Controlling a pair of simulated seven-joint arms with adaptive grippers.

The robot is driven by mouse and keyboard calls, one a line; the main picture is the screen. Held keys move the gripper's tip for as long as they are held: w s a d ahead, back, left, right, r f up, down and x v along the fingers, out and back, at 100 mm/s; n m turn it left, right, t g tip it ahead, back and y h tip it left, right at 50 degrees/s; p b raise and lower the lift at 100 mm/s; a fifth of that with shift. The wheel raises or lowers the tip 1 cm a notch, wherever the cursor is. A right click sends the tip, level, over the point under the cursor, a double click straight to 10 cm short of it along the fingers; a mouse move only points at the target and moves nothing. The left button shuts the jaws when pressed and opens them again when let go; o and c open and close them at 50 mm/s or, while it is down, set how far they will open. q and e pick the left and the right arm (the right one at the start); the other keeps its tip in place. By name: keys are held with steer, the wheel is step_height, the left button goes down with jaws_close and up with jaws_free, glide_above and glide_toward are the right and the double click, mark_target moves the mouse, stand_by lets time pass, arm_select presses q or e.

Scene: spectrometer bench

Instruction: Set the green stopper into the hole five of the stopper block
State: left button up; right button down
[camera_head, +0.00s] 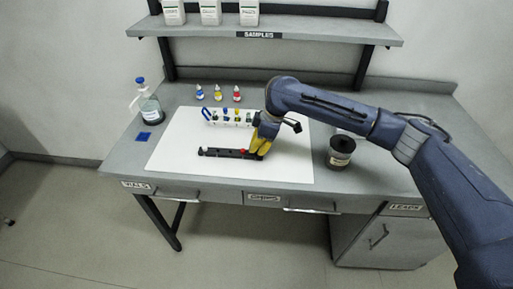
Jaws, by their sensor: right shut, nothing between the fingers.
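The long dark block (222,153), which looks like the stopper block, lies on the white mat (175,150). A small red piece sits near its right part, and a dark knob stands at its left end. My right gripper (258,154) is at the block's right end, yellow fingers pointing down, shut and empty. It hides that end, and I cannot tell if it touches. The block's holes are too small to count. I cannot make out the green stopper for certain. My left gripper is not in view.
A white rack (214,122) with small coloured-top pieces stands behind the block. Several dropper bottles (218,94) stand farther back. The mat's left part is clear.

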steer(key=shift+s+f, duration=0.1)
steer(key=shift+f, duration=0.75)
stand_by(0.5)
steer(key=c, duration=2.1)
jaws_free()
steer(key=shift+c, duration=0.2)
steer(key=o, duration=0.6)
steer(key=shift+f, duration=0.1)
steer(key=shift+d, duration=0.1)
steer(key=shift+r, duration=0.45)
steer(key=v, duration=1.1)
steer(key=shift+d+r, duration=0.1)
steer(key=shift+r, duration=0.05)
